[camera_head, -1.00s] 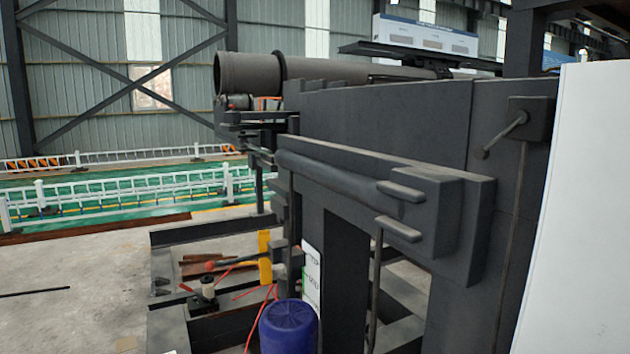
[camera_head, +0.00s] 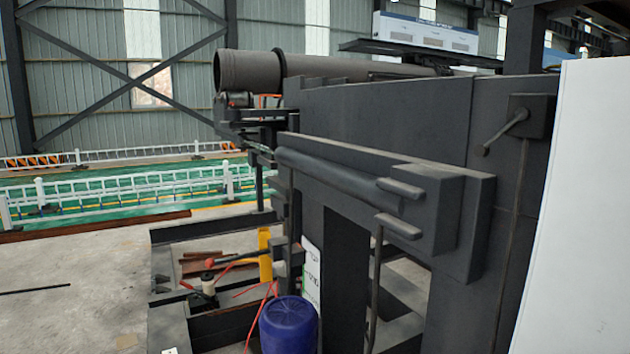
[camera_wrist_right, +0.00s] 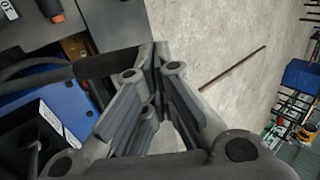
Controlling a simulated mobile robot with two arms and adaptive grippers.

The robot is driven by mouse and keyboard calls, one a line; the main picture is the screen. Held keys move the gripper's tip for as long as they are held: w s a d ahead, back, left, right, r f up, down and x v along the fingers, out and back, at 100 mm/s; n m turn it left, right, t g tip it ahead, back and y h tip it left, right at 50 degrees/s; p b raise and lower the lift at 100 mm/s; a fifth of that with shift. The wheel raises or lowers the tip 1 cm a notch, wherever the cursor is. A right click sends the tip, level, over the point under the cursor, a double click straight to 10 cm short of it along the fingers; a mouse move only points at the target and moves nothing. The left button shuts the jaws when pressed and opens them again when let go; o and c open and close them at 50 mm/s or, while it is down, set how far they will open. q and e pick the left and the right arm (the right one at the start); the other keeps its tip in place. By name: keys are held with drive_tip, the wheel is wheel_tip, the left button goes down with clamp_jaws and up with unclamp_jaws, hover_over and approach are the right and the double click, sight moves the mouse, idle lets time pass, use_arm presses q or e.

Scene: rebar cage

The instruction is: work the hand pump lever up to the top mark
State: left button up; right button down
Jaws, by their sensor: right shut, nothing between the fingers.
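A dark lever (camera_head: 235,259) with a red ball end (camera_head: 209,262) stands low in the head view, left of a yellow post (camera_head: 264,256). It lies close to level. A small pump-like body (camera_head: 208,285) sits below the red ball. A white marked plate (camera_head: 311,272) stands to the right of the post and carries the word TOP near its upper end; its lower part is partly hidden by the blue drum. My right gripper (camera_wrist_right: 158,55) shows only in the right wrist view, shut and empty. I cannot make out the lever there. My left gripper is not in view.
A blue drum (camera_head: 288,326) stands in front of the marked plate, with red hoses beside it. A large dark machine frame (camera_head: 370,200) fills the middle and right. In the wrist view, a blue object (camera_wrist_right: 65,120) lies left of the fingers; bare floor (camera_wrist_right: 215,40) shows on the right.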

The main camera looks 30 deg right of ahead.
drive_tip(key=shift+a+f+b, duration=0.4)
drive_tip(key=shift+f+b, duration=0.05)
drive_tip(key=shift+f, duration=0.15)
drive_tip(key=shift+a+f+b, duration=0.45)
drive_tip(key=shift+f+b, duration=0.05)
drive_tip(key=shift+f, duration=0.05)
drive_tip(key=shift+a+f+b, duration=0.35)
drive_tip(key=shift+f+b, duration=0.2)
drive_tip(key=shift+f, duration=0.15)
drive_tip(key=shift+a+f+b, duration=0.4)
drive_tip(key=shift+f+b, duration=0.1)
